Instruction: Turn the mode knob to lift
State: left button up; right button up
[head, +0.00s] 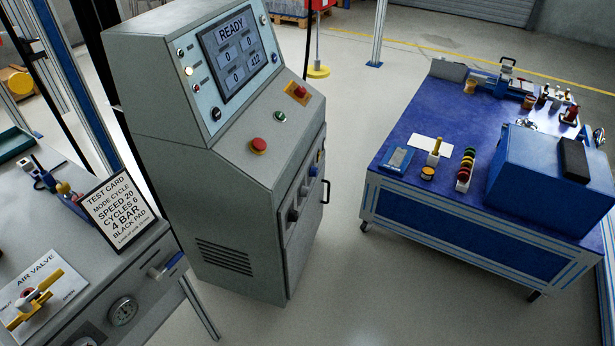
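A grey control cabinet (240,190) stands in the middle of the head view. Its screen (235,52) reads READY, with 0, 0, 0 and 412 below. A dark round knob (216,114) sits on the panel at the screen's lower left. More dark knobs sit on the cabinet's right-hand face, one of them a black knob (293,215). Their labels are too small to read, so I cannot tell which is the mode knob or where it points. Neither of my grippers is in view.
A grey bench (100,275) at the left bears a test card (118,210) and a yellow-handled air valve (30,308). The cabinet's sloping shelf has a red button (258,146). A blue-topped cart (420,135) stands at the right, with clear floor (345,250) between.

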aim_at(293, 214)
jog(key=i+l+u, duration=0.15)
jog(key=l, duration=0.35)
jog(key=i+l+u, duration=0.15)
jog(key=l, duration=0.4)
jog(key=i+l+u, duration=0.15)
jog(key=i+l, duration=0.15)
jog(key=l, duration=0.25)
jog(key=i+l+u, duration=0.2)
jog(key=l, duration=0.4)
jog(key=l+u, duration=0.15)
jog(key=l, duration=0.4)
jog(key=i+l+u, duration=0.15)
jog(key=l, duration=0.45)
jog(key=k, duration=0.05)
